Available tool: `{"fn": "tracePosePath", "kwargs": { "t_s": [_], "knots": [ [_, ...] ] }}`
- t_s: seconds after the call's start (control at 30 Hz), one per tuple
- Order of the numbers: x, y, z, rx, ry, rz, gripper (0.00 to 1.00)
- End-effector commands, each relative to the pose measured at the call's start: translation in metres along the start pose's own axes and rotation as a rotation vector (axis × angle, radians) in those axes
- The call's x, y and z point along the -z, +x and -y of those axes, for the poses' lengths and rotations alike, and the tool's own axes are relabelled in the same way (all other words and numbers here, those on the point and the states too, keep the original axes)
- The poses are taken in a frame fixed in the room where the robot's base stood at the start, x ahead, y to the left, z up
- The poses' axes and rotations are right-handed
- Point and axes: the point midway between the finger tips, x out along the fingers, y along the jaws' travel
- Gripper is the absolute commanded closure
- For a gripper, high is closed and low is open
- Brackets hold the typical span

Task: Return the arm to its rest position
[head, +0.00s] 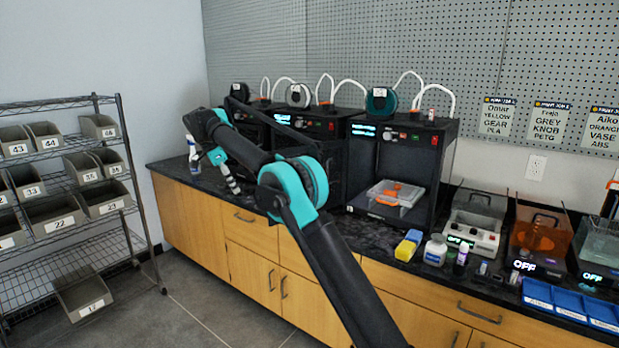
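My arm (330,265) rises from the bottom of the head view, bends at a teal elbow joint (292,184) and reaches up and left over the counter. Below the wrist a pale and dark part, which looks like my gripper (231,184), hangs down close to the counter top. Its fingers are too small to make out, so I cannot tell whether it is open or holds anything. A white bottle (194,160) stands just left of it.
The black counter (345,228) carries several printers (398,165), a yellow-and-blue block (408,245), a white jar (435,250) and blue bins (568,304). A wire rack (100,195) with numbered bins stands left. The floor (205,300) between rack and cabinets is clear.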

Motion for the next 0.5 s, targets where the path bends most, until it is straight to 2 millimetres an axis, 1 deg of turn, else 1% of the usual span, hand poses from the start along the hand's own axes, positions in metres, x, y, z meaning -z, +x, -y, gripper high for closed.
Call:
{"fn": "tracePosePath", "kwargs": {
  "t_s": [0.03, 0.17, 0.27, 0.43, 0.5],
  "knots": [
    [0.007, 0.003, -0.002, 0.000, -0.007, 0.004, 0.82],
    [0.022, 0.008, -0.007, 0.003, -0.041, 0.016, 0.82],
    [0.038, 0.014, -0.013, 0.009, -0.073, 0.029, 0.82],
    [0.069, 0.029, -0.031, 0.023, -0.146, 0.056, 0.82],
    [0.087, 0.038, -0.044, 0.032, -0.186, 0.070, 0.82]
  ]
}}
